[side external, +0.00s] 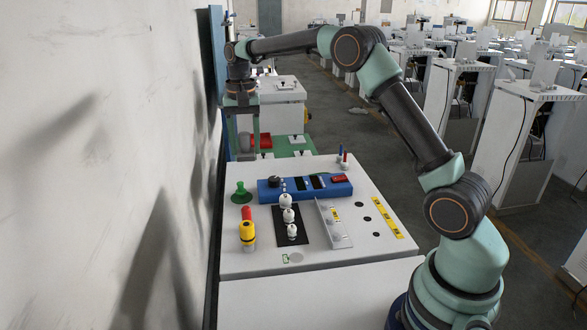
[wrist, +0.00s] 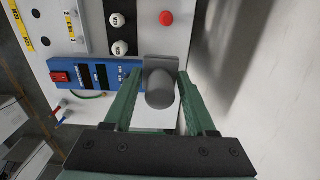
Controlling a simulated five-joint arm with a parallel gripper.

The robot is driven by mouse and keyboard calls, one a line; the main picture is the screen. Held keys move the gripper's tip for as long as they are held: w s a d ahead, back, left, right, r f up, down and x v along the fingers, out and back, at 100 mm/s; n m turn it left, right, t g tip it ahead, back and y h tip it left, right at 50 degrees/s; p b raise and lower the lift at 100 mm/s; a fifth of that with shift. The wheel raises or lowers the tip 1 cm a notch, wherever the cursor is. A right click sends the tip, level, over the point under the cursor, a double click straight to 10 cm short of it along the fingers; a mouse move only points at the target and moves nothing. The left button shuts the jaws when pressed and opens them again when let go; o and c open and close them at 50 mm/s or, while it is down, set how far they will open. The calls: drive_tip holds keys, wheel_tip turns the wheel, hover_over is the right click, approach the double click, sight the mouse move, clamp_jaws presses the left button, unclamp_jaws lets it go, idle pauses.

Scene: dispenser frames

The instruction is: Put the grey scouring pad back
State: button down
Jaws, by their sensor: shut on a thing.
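My gripper (side external: 242,148) hangs fingers down beyond the far left edge of the white console in the side external view. In the wrist view, my gripper's two green fingers (wrist: 160,75) are shut on a grey piece, the grey scouring pad (wrist: 160,66), with a rounded grey end facing the camera. The pad is held up above the surface, near the blue instrument box. In the side external view it is small and partly hidden between the fingers. I cannot make out a place for the pad in either view.
A wall (side external: 100,150) stands close on the left.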

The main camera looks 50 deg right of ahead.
drive_tip(key=shift+w+d+r, duration=0.25)
drive_tip(key=shift+w+r, duration=0.45)
drive_tip(key=shift+w, duration=0.3)
wheel_tip(320, 180, down, 20)
drive_tip(key=shift+r, duration=0.1)
drive_tip(key=shift+c, duration=1.1)
unclamp_jaws()
